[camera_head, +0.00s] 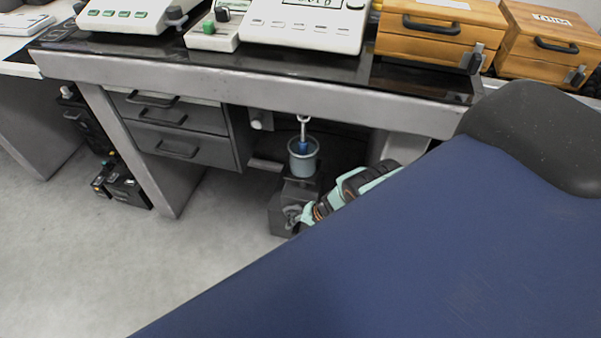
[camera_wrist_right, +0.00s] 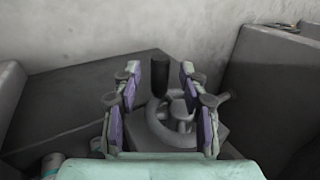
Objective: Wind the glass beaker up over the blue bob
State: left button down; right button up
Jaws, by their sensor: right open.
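The glass beaker (camera_head: 304,166) stands upright on a dark jack (camera_head: 283,222) below the table. The blue bob (camera_head: 303,146) hangs from a pale hook and shows inside the outline of the beaker's mouth; how deep it sits is hard to tell. My right gripper (camera_head: 299,217) is low at the jack's side, by its crank. In the right wrist view, the open fingers (camera_wrist_right: 160,88) stand either side of the crank's dark upright knob (camera_wrist_right: 160,68), with gaps showing. My left gripper is not in view.
The weighing table's grey front edge (camera_head: 250,93) runs above the beaker. Drawers (camera_head: 180,130) stand left of it and a table leg (camera_head: 405,147) right. Balances (camera_head: 303,23) and wooden boxes (camera_head: 440,32) are on top.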

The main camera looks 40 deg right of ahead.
aim_at(298, 211)
jog(key=shift+r, duration=0.1)
dwell(0.3)
jog(key=shift+g+h+b, duration=0.35)
jog(key=shift+g+h, duration=0.05)
jog(key=shift+g, duration=0.1)
jog(key=shift+s+d+r+g+h+b, duration=0.15)
jog(key=shift+g+h+b, duration=0.4)
jog(key=shift+b, duration=0.3)
jog(key=shift+w+r+g+h+b, duration=0.15)
jog(key=shift+g+h+b, duration=0.3)
jog(key=shift+g+b, duration=0.3)
jog(key=shift+s, duration=0.1)
